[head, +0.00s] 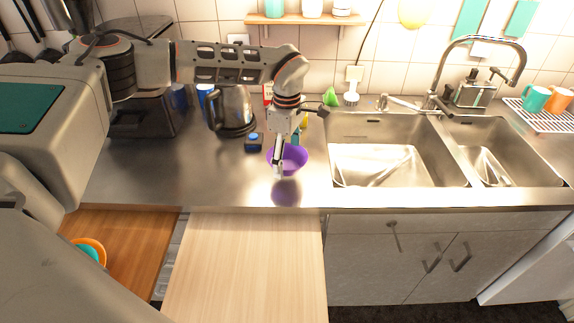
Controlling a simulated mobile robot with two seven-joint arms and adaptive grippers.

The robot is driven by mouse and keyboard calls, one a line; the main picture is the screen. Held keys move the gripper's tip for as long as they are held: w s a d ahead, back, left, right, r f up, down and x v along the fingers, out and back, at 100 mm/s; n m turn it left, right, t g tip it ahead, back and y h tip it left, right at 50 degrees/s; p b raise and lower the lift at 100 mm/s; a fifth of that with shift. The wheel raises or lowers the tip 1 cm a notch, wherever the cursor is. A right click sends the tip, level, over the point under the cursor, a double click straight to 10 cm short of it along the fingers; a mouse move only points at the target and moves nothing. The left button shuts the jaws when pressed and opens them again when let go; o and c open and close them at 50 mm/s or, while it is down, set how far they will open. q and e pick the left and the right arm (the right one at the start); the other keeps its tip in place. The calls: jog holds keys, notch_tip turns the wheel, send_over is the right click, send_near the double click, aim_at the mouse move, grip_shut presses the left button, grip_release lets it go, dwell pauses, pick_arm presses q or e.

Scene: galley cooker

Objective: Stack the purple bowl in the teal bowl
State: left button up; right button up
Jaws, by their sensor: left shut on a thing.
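The purple bowl (294,159) is upright at the steel counter's front part, left of the sinks. My left gripper (279,164) points down at the bowl's left side and is shut on its wall. A purple reflection shows in the steel just below the bowl; I cannot tell whether the bowl touches the counter. The teal bowl (88,252) shows at the lower left, inside an orange bowl (99,247) on a brown wooden surface. My own arm hides part of both. My right gripper is not in view.
A kettle (232,108) and a small dark-blue item (254,142) stand behind and left of the purple bowl. Two sinks (375,160) lie to the right. A pale wooden board (245,265) projects in front of the counter, bare. The steel (180,180) left of the bowl is clear.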

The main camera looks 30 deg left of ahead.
aim_at(287, 167)
pick_arm(q)
notch_tip(287, 167, down, 3)
jog(key=shift+r, duration=0.15)
jog(key=shift+f, duration=0.25)
jog(key=shift+f, duration=0.15)
jog(key=o, duration=1.1)
